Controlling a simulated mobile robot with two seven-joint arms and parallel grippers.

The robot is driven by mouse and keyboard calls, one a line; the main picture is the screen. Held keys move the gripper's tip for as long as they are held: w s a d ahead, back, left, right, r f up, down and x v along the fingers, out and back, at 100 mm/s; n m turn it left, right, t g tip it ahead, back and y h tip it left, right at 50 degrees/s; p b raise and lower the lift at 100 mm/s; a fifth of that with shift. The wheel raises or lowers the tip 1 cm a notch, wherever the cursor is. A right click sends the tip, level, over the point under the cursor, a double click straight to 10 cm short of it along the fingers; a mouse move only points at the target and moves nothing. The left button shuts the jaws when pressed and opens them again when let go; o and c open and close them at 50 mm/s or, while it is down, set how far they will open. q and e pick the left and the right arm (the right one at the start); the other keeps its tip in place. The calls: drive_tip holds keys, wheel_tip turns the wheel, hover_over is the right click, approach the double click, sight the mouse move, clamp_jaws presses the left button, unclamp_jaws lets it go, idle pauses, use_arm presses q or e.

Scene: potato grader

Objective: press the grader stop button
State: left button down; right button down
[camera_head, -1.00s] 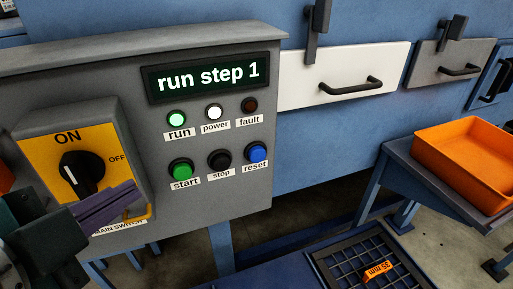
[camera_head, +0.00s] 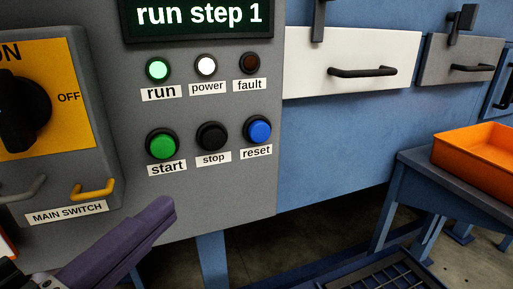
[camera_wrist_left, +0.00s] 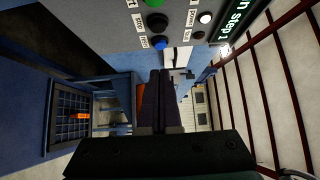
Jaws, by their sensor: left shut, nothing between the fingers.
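The black stop button (camera_head: 211,136) is on the grey control panel, between the green start button (camera_head: 162,145) and the blue reset button (camera_head: 258,131). My left gripper (camera_head: 168,207) is shut and empty, its purple fingers below the start button in the head view and apart from the stop button. In the left wrist view the stop button (camera_wrist_left: 157,23) shows near the top, above the shut fingers (camera_wrist_left: 160,75). The display (camera_head: 198,14) reads "run step 1". The run lamp (camera_head: 158,68) glows green. My right gripper is out of view.
The yellow main switch plate (camera_head: 75,95), with its black knob and handles, sticks out at the left. A white drawer (camera_head: 350,55) and a grey drawer are at the right. An orange tray (camera_head: 475,160) stands on a blue stand. Open space lies below the panel.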

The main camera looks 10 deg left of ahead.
use_arm(q)
drive_tip(key=p, duration=0.2)
approach(224, 139)
drive_tip(key=w+d, duration=0.3)
drive_tip(key=w+a, duration=0.2)
drive_tip(key=shift+w+f, duration=0.1)
drive_tip(key=shift+w, duration=0.25)
